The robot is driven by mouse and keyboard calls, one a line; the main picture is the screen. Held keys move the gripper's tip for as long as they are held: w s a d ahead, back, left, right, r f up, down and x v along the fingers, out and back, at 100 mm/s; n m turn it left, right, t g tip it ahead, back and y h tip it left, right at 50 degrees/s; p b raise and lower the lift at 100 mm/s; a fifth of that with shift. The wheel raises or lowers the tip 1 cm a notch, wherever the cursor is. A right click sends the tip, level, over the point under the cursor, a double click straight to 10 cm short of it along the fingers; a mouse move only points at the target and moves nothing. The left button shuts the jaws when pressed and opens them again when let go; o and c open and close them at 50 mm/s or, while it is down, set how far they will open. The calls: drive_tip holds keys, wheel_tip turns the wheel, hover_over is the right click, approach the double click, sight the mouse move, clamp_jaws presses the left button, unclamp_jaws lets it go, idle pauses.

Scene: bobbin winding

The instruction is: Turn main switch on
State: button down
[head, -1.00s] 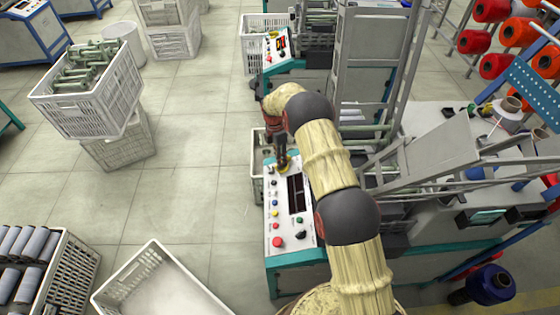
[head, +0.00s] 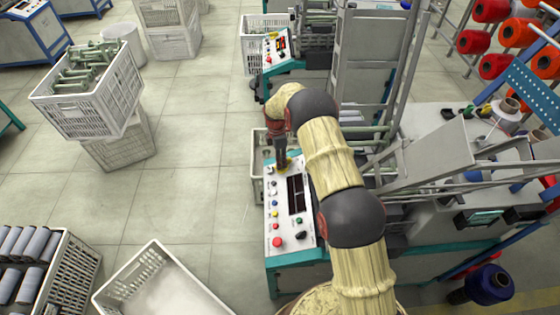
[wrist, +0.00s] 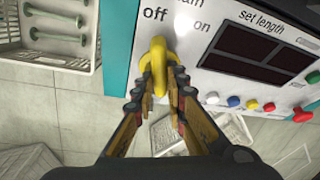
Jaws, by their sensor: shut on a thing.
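The main switch is a yellow knob (wrist: 158,66) on the white control panel (wrist: 190,70), seen in the wrist view. Its upper tip points up toward the printed "off", with "on" to its right. My gripper (wrist: 160,90) has its two fingers closed on the knob's lower part, one finger on each side. In the head view my gripper (head: 282,163) points down at the far end of the winder's panel (head: 284,205). There my fingers largely hide the switch.
Coloured buttons and a red knob (head: 277,242) sit nearer along the panel, beside dark displays (head: 296,194). The winder's metal frame (head: 372,70) rises to the right. White crates stand on the floor at left, with open floor (head: 185,190) between.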

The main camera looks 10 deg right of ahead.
drive_tip(key=m+t, duration=0.2)
drive_tip(key=m, duration=0.2)
drive_tip(key=shift+s+r+p, duration=0.1)
drive_tip(key=shift+s+p, duration=0.05)
drive_tip(key=shift+p, duration=0.15)
drive_tip(key=shift+s+a+m+t+h+b, duration=0.1)
drive_tip(key=shift+m+t+h+b, duration=0.2)
drive_tip(key=shift+m, duration=0.9)
drive_tip(key=shift+s+m+t+h+b, duration=0.1)
drive_tip(key=shift+m+t+b, duration=0.25)
drive_tip(key=shift+m, duration=0.85)
drive_tip(key=c, duration=1.9)
unclamp_jaws()
drive_tip(key=shift+o, duration=0.5)
wheel_tip(320, 180, up, 12)
drive_tip(key=s+a, duration=0.1)
drive_tip(key=s, duration=0.1)
drive_tip(key=shift+a+f, duration=0.25)
drive_tip(key=shift+a, duration=0.05)
